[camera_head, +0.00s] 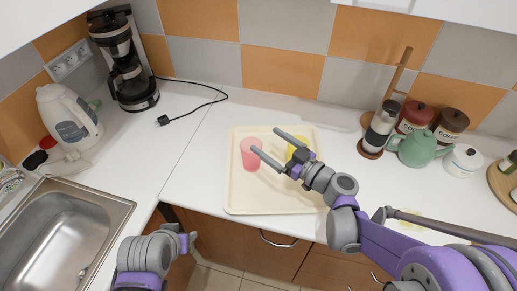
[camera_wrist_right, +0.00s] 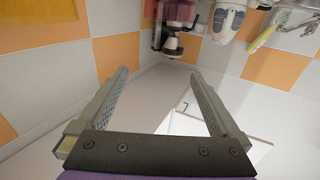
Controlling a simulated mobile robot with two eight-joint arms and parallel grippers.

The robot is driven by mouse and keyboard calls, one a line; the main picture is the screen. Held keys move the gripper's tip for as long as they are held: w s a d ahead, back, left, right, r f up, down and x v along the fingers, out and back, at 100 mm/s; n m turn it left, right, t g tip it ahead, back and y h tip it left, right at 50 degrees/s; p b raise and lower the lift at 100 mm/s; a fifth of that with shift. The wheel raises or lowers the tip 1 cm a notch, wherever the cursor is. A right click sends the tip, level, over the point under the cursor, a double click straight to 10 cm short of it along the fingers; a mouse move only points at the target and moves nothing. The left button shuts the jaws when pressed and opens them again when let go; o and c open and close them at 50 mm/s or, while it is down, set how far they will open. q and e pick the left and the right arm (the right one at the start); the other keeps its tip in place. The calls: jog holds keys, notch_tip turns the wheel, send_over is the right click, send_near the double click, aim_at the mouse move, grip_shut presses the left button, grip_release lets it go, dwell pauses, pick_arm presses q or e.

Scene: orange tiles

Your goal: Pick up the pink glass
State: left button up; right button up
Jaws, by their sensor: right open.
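The pink glass (camera_head: 250,153) stands upright on a cream tray (camera_head: 240,198) in the head view. My right gripper (camera_head: 265,141) is open and empty, its fingers pointing left. One fingertip overlaps the glass's upper right edge in the picture; I cannot tell whether they touch. The open fingers (camera_wrist_right: 158,72) also show in the right wrist view. A pinkish see-through patch shows at that view's top edge, perhaps the glass. A yellow glass (camera_head: 292,150) is partly hidden behind my right gripper. My left gripper (camera_head: 186,241) is low by the counter's front edge; its fingers are unclear.
A coffee maker (camera_head: 127,60) and a white kettle (camera_head: 70,117) stand at the left, near the sink (camera_head: 55,235). A black cable (camera_head: 200,105) lies on the counter. A green teapot (camera_head: 416,148) and several jars stand at the right.

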aim_at(251, 156)
jog(key=f, duration=0.2)
jog(key=f+b, duration=0.1)
jog(key=f, duration=0.4)
jog(key=shift+s+a+b, duration=0.1)
jog(key=shift+s+b, duration=0.2)
jog(key=shift+s, duration=0.05)
jog(key=shift+w+a+r, duration=0.1)
jog(key=shift+w+a, duration=0.3)
jog(key=p+x, duration=0.1)
jog(key=x, duration=0.5)
jog(key=shift+w+a, duration=0.15)
jog(key=shift+w, duration=0.15)
pick_arm(q)
jog(key=shift+s+a+f, duration=0.1)
jog(key=shift+s+f, duration=0.35)
jog(key=shift+f, duration=0.1)
